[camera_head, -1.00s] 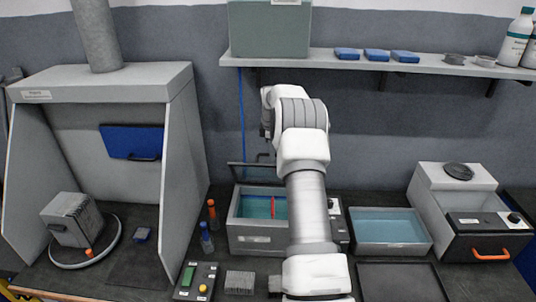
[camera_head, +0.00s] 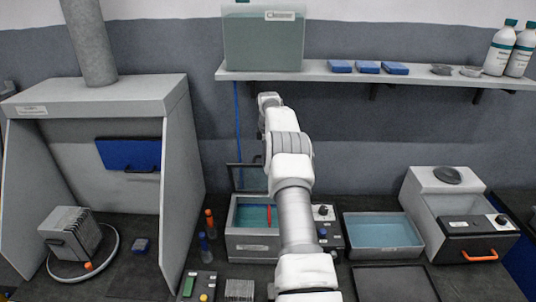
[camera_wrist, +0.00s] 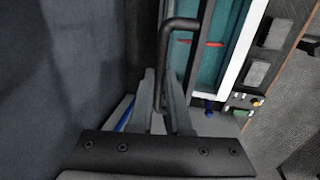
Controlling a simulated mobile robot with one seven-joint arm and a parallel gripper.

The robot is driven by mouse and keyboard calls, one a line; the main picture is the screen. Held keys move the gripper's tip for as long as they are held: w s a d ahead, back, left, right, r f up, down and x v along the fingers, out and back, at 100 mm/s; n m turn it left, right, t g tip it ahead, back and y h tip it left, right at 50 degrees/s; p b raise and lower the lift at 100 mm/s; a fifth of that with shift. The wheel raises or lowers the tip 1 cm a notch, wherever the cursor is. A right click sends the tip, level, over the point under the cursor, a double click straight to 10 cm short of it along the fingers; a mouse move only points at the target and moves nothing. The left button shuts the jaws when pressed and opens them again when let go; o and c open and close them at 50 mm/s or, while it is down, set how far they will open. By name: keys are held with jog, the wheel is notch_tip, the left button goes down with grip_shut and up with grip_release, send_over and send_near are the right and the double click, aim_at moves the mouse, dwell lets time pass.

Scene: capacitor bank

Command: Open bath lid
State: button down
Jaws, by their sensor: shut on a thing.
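The bath (camera_head: 252,248) is a grey box left of my arm in the head view, with teal liquid and a red strip inside. Its dark-framed lid (camera_head: 243,164) stands raised at the bath's back edge. In the wrist view, the black bar handle (camera_wrist: 182,23) runs down between the fingers of my gripper (camera_wrist: 162,88), which is shut on it. The bath's teal interior (camera_wrist: 212,50) lies to the right of the handle. In the head view, my arm hides the gripper and the right part of the bath.
A teal-filled tray (camera_head: 383,231) and a grey unit with an orange handle (camera_head: 480,256) stand to the right. Two small bottles (camera_head: 209,222) stand left of the bath. A shelf (camera_head: 330,76) hangs behind my arm. A fume hood (camera_head: 185,150) is at the left.

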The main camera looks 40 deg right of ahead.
jog(key=shift+s+f, duration=0.2)
jog(key=shift+f, duration=0.25)
jog(key=c, duration=1.2)
grip_release()
jog(key=shift+c, duration=0.2)
jog(key=o, duration=0.4)
jog(key=shift+w+d, duration=0.1)
jog(key=shift+w, duration=0.1)
jog(key=shift+r, duration=0.2)
jog(key=shift+r, duration=0.1)
jog(key=shift+r, duration=0.3)
jog(key=b+v, duration=0.1)
jog(key=v, duration=1.5)
jog(key=shift+r, duration=0.3)
